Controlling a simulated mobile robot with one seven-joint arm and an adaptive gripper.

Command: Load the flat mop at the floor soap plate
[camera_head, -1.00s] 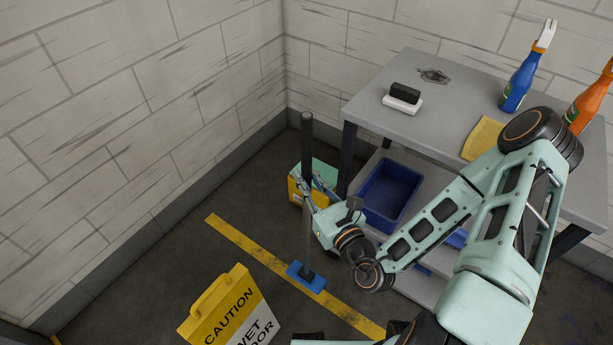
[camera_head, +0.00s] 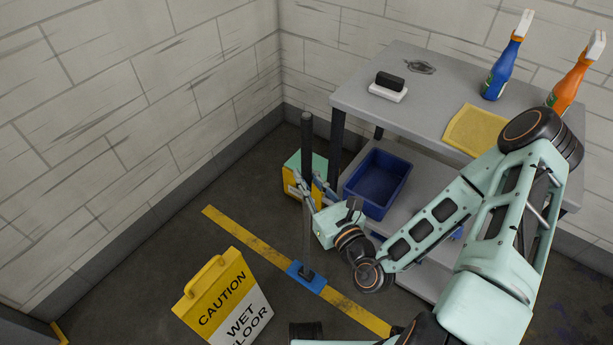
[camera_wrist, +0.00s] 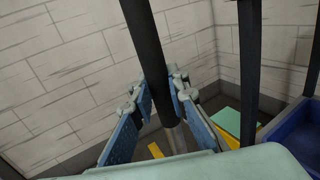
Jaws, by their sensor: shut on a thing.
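The flat mop stands upright, with a dark pole (camera_head: 307,145) and a blue head (camera_head: 306,277) at floor level by the yellow line. My gripper (camera_head: 314,190) is shut on the mop's pole, partway up. In the wrist view my gripper (camera_wrist: 160,100) has its blue fingers on both sides of the dark pole (camera_wrist: 147,45). The mop head is out of the wrist view. I cannot tell whether the head touches the floor. I cannot make out which thing is the floor soap plate. A yellow box with a green top (camera_head: 292,180) stands just behind the pole.
A grey cart (camera_head: 425,108) on the right holds a white block with a black top (camera_head: 388,91), a yellow cloth (camera_head: 475,128) and blue and orange bottles. A blue bin (camera_head: 377,184) is on its lower shelf. A caution sign (camera_head: 225,298) stands front left.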

